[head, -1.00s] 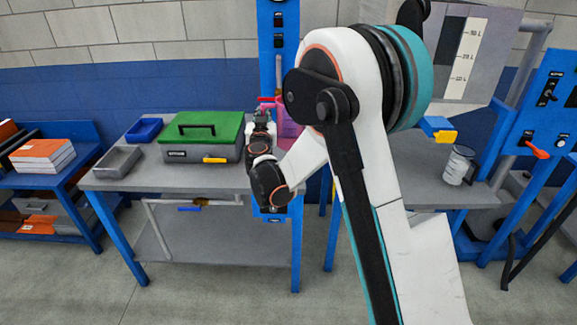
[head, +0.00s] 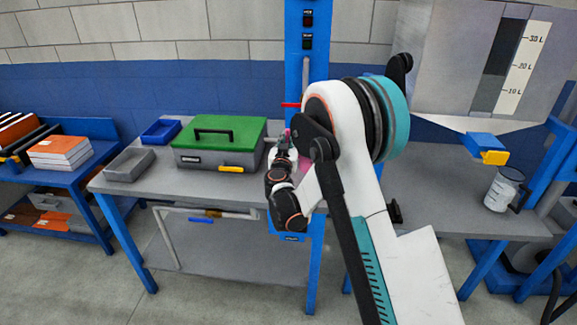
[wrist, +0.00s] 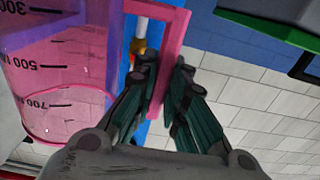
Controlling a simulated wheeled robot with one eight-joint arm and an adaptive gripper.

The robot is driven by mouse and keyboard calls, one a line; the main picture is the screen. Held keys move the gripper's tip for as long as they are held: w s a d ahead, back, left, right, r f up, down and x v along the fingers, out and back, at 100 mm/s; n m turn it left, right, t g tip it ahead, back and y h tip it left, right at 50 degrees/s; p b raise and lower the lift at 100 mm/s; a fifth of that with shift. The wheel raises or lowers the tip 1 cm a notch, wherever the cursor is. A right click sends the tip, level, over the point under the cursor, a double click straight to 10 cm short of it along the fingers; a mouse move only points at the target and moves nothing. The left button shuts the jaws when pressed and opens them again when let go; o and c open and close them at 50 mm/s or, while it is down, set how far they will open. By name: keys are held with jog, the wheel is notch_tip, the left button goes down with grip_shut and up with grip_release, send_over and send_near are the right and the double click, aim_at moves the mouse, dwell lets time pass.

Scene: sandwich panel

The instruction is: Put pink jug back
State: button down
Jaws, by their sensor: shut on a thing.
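The pink jug is see-through, with black level marks, and its body (wrist: 60,75) fills the left of the wrist view. It appears tilted in that view. My gripper (wrist: 164,70) is shut on the jug's pink handle (wrist: 170,50), one finger on each side. In the head view my gripper (head: 284,142) is by the blue post at the right end of the left workbench. Only a sliver of the pink jug (head: 301,168) shows there, and my arm hides the rest. Whether the jug touches anything below cannot be told.
A toolbox with a green lid (head: 222,135) stands left of my gripper on the grey workbench (head: 150,190). A blue tray (head: 161,131) and a grey tray (head: 129,164) lie further left. A white jug (head: 503,190) stands on the right bench, near a blue-and-yellow spout (head: 486,146).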

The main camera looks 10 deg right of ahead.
jog(key=shift+f+b, duration=1.2)
jog(key=shift+f, duration=2.7)
jog(key=c, duration=1.6)
grip_release()
jog(key=shift+c, duration=0.2)
